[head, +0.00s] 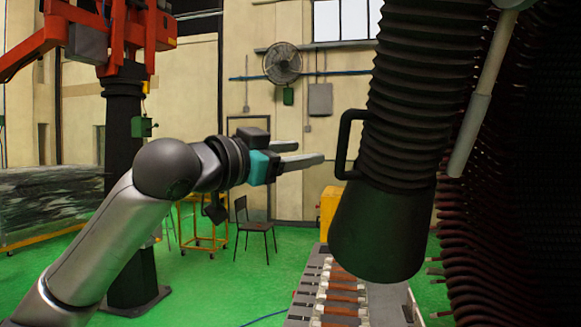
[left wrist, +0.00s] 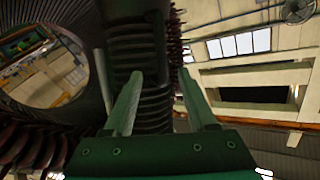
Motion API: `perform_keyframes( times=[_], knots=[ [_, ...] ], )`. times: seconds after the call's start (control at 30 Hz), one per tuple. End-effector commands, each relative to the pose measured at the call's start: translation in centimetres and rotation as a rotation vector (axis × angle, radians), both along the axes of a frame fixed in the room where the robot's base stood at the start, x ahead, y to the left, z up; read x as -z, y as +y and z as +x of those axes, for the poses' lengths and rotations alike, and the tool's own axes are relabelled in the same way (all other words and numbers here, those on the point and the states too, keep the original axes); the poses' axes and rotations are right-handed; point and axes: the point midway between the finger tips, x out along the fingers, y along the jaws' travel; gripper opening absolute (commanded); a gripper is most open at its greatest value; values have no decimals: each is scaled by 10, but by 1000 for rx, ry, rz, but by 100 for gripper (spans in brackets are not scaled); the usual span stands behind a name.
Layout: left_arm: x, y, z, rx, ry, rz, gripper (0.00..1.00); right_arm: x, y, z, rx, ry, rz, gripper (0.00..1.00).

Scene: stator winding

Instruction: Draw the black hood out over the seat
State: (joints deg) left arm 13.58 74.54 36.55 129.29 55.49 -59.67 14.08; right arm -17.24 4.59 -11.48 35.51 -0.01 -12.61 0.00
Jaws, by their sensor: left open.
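The black hood (head: 383,232) is a flared cone hanging mouth-down from a ribbed black hose (head: 415,95). A black loop handle (head: 345,140) stands out from its left side. My left gripper (head: 311,152) is open and empty, level with the handle and just left of it, its fingers pointing right; it looks apart from the handle. In the left wrist view its fingers (left wrist: 160,74) are spread, with dark ribbed hose (left wrist: 153,100) behind them. A dark chair (head: 255,224) stands on the floor farther back; I cannot tell whether it is the seat. My right gripper is not seen.
A grey bed with brown bars (head: 345,293) lies below the hood. The stator's dark ribbed wall (head: 500,220) fills the right side. A pale rod (head: 485,100) slants beside the hose. A yellow cart (head: 200,222) stands behind my left arm. Green floor is open at lower left.

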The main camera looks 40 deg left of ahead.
Motion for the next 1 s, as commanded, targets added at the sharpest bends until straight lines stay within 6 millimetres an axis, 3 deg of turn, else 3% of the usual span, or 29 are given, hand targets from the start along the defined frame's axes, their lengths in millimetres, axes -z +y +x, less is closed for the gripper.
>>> perform_keyframes(
  times=[0.23, 0.83, 0.93, 1.0],
  knots=[
    [1, 0, -15, -1, 0, 1, 57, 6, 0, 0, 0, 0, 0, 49],
    [2, 1, -15, -1, 1, -2, 57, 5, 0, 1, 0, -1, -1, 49],
    [12, 12, -6, -13, 15, -34, 57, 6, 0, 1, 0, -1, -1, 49],
    [30, 31, 8, -35, 35, -83, 57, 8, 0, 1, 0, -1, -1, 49]
  ],
)
